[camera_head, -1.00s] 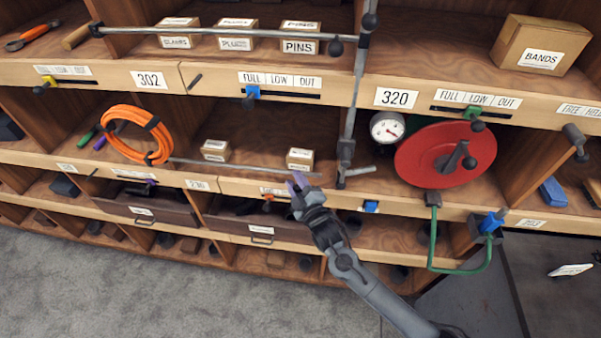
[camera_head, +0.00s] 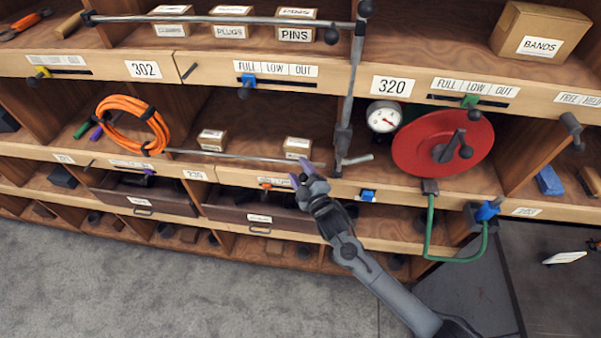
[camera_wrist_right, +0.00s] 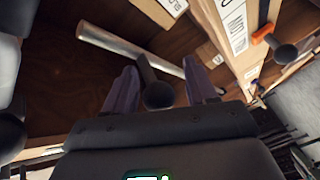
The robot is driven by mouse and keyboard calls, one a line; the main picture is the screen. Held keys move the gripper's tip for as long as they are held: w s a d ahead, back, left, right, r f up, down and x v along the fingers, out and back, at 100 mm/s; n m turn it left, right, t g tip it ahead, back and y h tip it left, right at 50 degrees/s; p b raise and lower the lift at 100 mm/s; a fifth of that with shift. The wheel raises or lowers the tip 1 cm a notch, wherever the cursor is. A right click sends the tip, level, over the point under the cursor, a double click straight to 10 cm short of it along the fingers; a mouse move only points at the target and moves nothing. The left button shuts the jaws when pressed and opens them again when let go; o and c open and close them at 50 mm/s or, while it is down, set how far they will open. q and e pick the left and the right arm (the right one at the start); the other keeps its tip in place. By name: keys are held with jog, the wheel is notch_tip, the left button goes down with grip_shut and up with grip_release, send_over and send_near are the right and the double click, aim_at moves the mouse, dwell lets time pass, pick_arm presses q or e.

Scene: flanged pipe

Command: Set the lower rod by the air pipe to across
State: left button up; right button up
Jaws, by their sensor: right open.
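The lower rod (camera_head: 235,156) is a thin grey bar. It runs left to right along the front of the middle shelf, its right end close to the upright grey pipe (camera_head: 349,95). My right gripper (camera_head: 305,174) is at the rod's right end, below and left of the pipe's foot. In the right wrist view my right gripper (camera_wrist_right: 163,88) is open, a dark ball knob (camera_wrist_right: 158,95) on a short stem between its fingers. A grey bar (camera_wrist_right: 125,47) is just beyond the knob. I cannot tell whether the fingers touch the knob. My left gripper is out of view.
An upper rod (camera_head: 220,19) with a dark knob (camera_head: 331,36) runs across the top shelf. A gauge (camera_head: 383,117) and red disc (camera_head: 442,144) stand right of the pipe. Small boxes (camera_head: 298,147) stand behind the lower rod. An orange slider (camera_head: 267,183) is left of the gripper.

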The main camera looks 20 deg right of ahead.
jog(key=s+d, duration=0.1)
jog(key=s, duration=0.9)
jog(key=shift+s+b, duration=0.4)
